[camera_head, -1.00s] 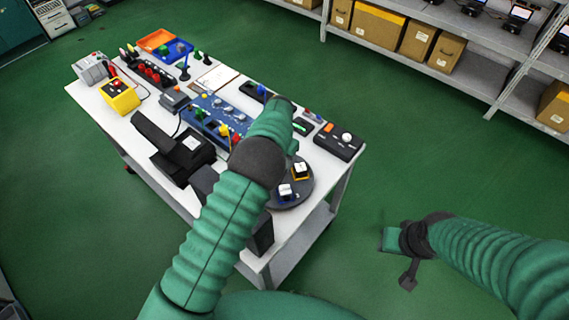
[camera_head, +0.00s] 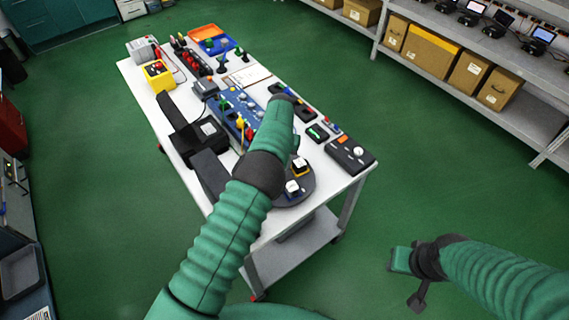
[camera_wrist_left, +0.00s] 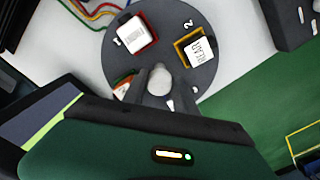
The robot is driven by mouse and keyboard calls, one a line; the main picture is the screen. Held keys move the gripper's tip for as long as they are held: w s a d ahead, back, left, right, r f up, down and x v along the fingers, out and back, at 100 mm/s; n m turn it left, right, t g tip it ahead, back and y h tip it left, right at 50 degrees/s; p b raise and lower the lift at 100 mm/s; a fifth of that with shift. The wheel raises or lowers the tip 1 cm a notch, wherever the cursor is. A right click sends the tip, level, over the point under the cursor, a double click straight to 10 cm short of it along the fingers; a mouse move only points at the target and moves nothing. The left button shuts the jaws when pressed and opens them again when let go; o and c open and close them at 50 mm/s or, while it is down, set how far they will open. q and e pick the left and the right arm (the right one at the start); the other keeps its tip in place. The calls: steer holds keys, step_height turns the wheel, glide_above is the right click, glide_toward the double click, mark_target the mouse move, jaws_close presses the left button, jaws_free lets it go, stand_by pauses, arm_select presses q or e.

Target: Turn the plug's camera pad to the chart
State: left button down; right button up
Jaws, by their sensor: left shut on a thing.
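A dark round turntable (camera_head: 304,188) sits at the table's near right end and fills the upper middle of the left wrist view (camera_wrist_left: 168,48). There it carries a white-topped red block (camera_wrist_left: 135,37) by mark 1 and a yellow-framed block (camera_wrist_left: 196,52) with a REAR label by mark 2. My left gripper (camera_wrist_left: 158,84) is shut on a pale, round-topped thing over the turntable's lower part; I cannot tell whether this is the plug. No camera pad is clear. In the head view my arm hides its jaws. My right gripper (camera_head: 408,268) hangs off the table; its jaws are unclear.
The white table (camera_head: 262,232) holds a blue panel with knobs (camera_head: 235,108), a black control box (camera_head: 349,154), a yellow box (camera_head: 158,75) and a flat pale sheet (camera_head: 250,76), possibly the chart. Shelves with cardboard boxes (camera_head: 436,50) stand at right. Green floor between is clear.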

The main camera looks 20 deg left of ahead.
arm_select(q)
steer(key=shift+s+d+f+n, duration=0.1)
steer(key=shift+s+f+n, duration=0.25)
steer(key=shift+n, duration=0.65)
steer(key=c, duration=1)
jaws_free()
steer(key=shift+w, duration=0.1)
steer(key=shift+o, duration=0.2)
steer(key=shift+r, duration=0.15)
steer(key=shift+w, duration=0.1)
steer(key=shift+r, duration=0.25)
step_height(320, 180, up, 8)
steer(key=shift+w+f, duration=0.15)
step_height(320, 180, up, 9)
steer(key=p, duration=0.2)
steer(key=shift+f, duration=0.2)
